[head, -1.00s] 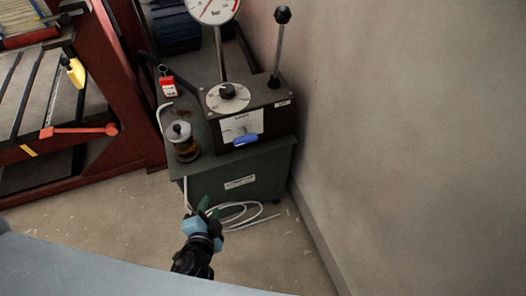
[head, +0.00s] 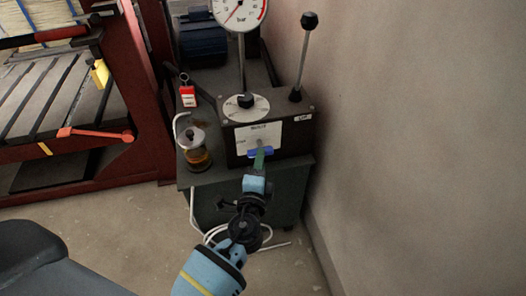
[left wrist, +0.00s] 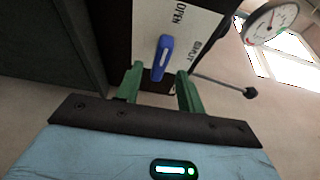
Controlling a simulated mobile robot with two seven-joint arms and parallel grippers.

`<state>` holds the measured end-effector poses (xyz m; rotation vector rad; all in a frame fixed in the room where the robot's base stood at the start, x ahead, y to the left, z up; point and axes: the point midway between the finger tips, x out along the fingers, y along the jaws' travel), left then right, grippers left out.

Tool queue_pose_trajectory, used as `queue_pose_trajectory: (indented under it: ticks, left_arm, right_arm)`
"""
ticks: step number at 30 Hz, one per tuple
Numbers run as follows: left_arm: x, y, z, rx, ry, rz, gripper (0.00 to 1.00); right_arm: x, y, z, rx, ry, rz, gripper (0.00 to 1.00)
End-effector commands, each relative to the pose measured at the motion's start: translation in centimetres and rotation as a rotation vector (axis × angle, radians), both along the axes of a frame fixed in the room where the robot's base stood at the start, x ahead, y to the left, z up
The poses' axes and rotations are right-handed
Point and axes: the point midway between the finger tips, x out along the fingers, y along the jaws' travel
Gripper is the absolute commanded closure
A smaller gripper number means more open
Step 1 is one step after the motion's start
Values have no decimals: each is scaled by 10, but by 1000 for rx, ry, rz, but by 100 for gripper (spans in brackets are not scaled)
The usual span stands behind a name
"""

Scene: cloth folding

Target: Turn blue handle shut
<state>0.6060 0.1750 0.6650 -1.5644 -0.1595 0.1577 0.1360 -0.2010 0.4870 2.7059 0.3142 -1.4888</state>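The blue handle (head: 260,153) sits on the white label plate (head: 264,136) on the front of a dark control box. In the left wrist view the blue handle (left wrist: 161,58) shows large, with the words OPEN and what looks like SHUT printed beside it. My left gripper (head: 259,163) is at the front of the box, right at the handle. In the left wrist view my left gripper (left wrist: 160,84) has its green fingers apart, one on each side of the handle's near end; I cannot tell whether they touch it. My right gripper is not in view.
A pressure gauge (head: 240,12), a black-knobbed lever (head: 303,57) and a round dial (head: 246,106) are on or behind the control box. A glass jar (head: 195,152) stands to its left. A wall (head: 420,130) closes the right; a red rack (head: 140,110) stands left.

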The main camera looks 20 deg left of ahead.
Motion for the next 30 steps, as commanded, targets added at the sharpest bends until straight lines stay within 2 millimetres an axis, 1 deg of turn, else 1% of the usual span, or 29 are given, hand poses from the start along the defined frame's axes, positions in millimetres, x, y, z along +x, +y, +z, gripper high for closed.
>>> queue_pose_trajectory:
  ticks: [1,3,9,13,20,23,29,30]
  left_arm:
    - [9,1,0,0,-1,0,62]
    - [19,4,0,0,-1,0,62]
    - [39,8,-1,0,1,-1,62]
    - [44,9,0,-1,1,-1,62]
    - [45,9,0,-1,1,0,62]
    - [44,9,0,-1,1,0,72]
    - [44,9,0,-1,1,0,98]
    - [44,9,0,-1,1,0,100]
  right_arm:
    - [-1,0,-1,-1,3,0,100]
    - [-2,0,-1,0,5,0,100]
    - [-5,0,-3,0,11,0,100]
    - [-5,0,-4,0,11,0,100]
    - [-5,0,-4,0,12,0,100]
    - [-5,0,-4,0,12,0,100]
    - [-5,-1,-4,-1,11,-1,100]
    - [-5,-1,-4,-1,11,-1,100]
